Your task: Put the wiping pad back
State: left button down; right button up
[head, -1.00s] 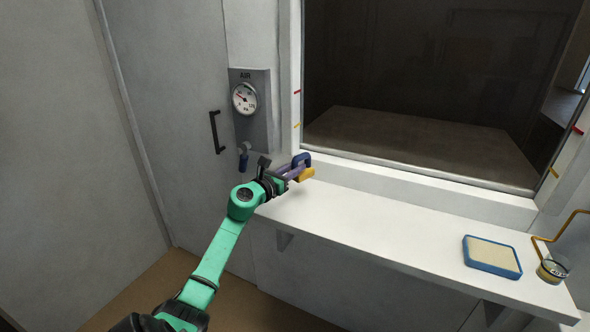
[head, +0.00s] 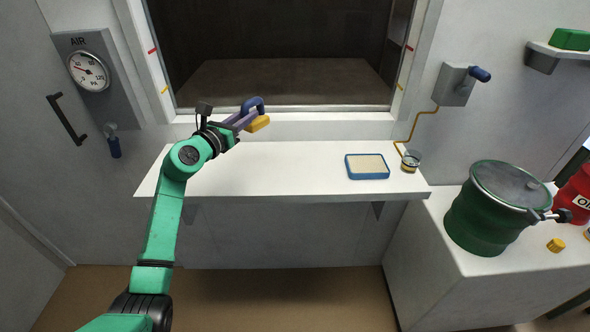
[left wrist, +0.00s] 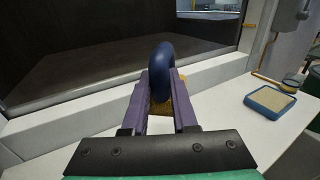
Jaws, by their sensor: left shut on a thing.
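The wiping pad has a dark blue looped handle (head: 254,104) and a yellow pad underneath (head: 258,124). My left gripper (head: 240,119) is shut on the handle and holds the pad above the left part of the white shelf. In the left wrist view the blue handle (left wrist: 164,66) sits between the purple fingers, with the yellow pad (left wrist: 160,106) partly hidden beneath it. A blue tray (head: 367,177) with a beige inside lies on the shelf to the right; it also shows in the left wrist view (left wrist: 256,103). My right gripper is not in view.
The white shelf (head: 290,160) is clear between the pad and the tray. A small cup (head: 411,161) with an orange tube stands right of the tray. A green drum (head: 482,220) stands on the right counter. A dark window opening (head: 280,85) lies behind the shelf.

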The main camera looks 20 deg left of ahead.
pick_arm(q)
jog(key=d+r+m+h, duration=0.1)
jog(key=d+r, duration=0.2)
jog(key=d, duration=0.3)
jog(key=d+r+h, duration=0.1)
jog(key=d+r, duration=0.3)
jog(key=d, duration=0.2)
jog(key=f+b, duration=0.3)
jog(key=f, duration=0.7)
jog(key=f+b, duration=0.2)
jog(key=f, duration=0.8)
jog(key=shift+w+a+f+b, duration=0.2)
jog(key=shift+f+b, duration=0.1)
jog(key=shift+b, duration=0.1)
jog(key=shift+r, duration=0.1)
jog(key=shift+f, duration=0.2)
jog(key=c, duration=0.7)
grip_release()
jog(key=shift+r, duration=0.15)
